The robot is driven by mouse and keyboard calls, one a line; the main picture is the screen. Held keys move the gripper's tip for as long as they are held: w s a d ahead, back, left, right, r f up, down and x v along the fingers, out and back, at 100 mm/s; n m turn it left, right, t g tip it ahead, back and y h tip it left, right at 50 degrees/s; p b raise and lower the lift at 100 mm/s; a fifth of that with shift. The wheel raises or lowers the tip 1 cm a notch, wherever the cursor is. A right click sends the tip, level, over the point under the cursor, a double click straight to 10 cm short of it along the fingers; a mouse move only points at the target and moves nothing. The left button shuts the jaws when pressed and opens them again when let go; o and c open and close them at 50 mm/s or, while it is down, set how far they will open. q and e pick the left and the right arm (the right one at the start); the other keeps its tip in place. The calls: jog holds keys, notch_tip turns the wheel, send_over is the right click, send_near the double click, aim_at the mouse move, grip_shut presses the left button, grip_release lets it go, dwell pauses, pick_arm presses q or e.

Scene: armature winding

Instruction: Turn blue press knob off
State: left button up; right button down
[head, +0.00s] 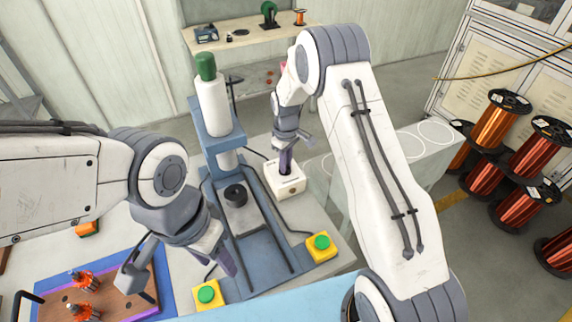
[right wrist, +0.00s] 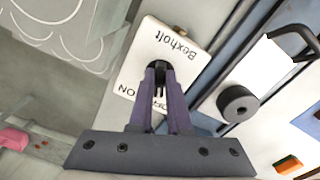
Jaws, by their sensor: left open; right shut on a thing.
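The blue press (head: 217,122) stands in the middle of the head view, with a white cylinder and green cap on top. Beside it on the right is a white switch box (head: 287,184). In the right wrist view the box (right wrist: 165,40) reads "Bexholt", with partly covered "OFF" and "ON" lettering. My right gripper (head: 286,166) points down at the box top. My left gripper (head: 183,277) is open and empty, left of the press base.
Yellow boxes with green buttons (head: 321,242) (head: 207,294) flank the press's front. A wooden board (head: 125,286) with orange-wound parts lies at lower left. Copper wire spools (head: 500,122) stand at the right. A black round piece (head: 235,193) sits on the press bed. Cables run beside the press.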

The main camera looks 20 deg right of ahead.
jog(key=shift+n, duration=1.1)
jog(key=shift+r, duration=0.1)
jog(key=c, duration=0.9)
grip_release()
jog(key=shift+o, duration=0.2)
notch_tip(320, 180, up, 10)
jog(key=b, duration=0.2)
jog(key=shift+r, duration=0.2)
